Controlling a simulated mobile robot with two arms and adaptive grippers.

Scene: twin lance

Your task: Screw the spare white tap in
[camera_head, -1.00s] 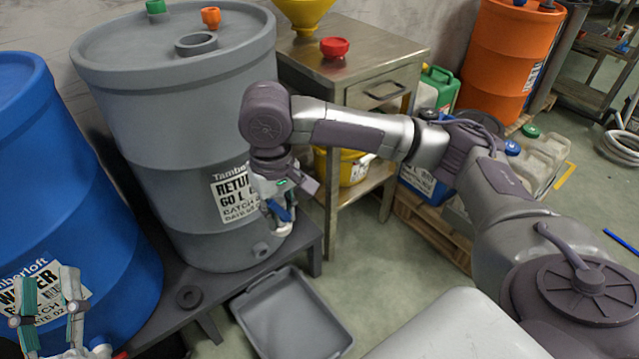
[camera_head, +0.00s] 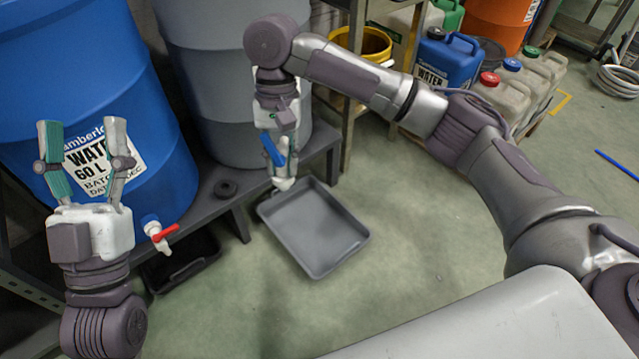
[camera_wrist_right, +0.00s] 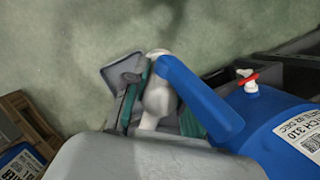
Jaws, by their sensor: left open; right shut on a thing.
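The white tap (camera_head: 284,183) has a blue lever (camera_head: 275,150). My right gripper (camera_head: 281,165) is shut on it, with the white end below the fingers, near the tray's back left corner. In the right wrist view, the tap's white body (camera_wrist_right: 160,97) lies between the fingers and its blue lever (camera_wrist_right: 200,95) points down to the right. The grey drum (camera_head: 212,80) stands on the bench behind my right gripper. I cannot make out its outlet in the head view. My left gripper (camera_head: 84,125) is open and empty in front of the blue drum's label.
The blue drum (camera_head: 100,60) has a white tap with a red handle (camera_head: 160,234). A dark ring (camera_head: 225,188) lies on the bench (camera_head: 214,205). A grey tray (camera_head: 318,238) is on the floor, with a black tray (camera_head: 185,270) to its left. Open floor lies right of the grey tray.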

